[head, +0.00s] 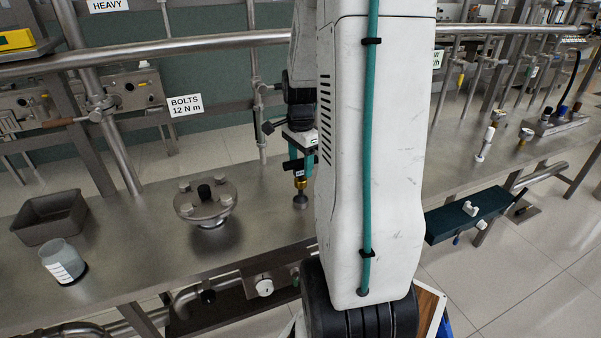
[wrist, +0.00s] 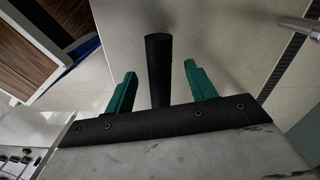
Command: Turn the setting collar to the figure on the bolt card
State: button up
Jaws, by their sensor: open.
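The bolt card (head: 185,105) is a white label hanging behind the bench at left. It reads "BOLTS 12 N m". My gripper (head: 305,170) is above the bench in the head view, partly hidden by my arm. In the wrist view its two teal fingers (wrist: 158,88) stand apart, with a black cylindrical bar (wrist: 158,65) between them and a gap on each side. In the head view a brass-coloured collar-like part (head: 300,183) with a grey round end shows just below the gripper. I cannot tell whether this is the setting collar, and no scale is readable.
A round flanged lid (head: 205,203) with several bolt heads stands on the bench. A grey metal tray (head: 50,217) and a small beaker (head: 62,260) are at left. A dark teal block (head: 468,213) is at right. A horizontal rail (head: 200,45) crosses behind the bench.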

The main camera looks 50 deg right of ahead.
jog(key=shift+r, duration=1.65)
jog(key=shift+a, duration=0.1)
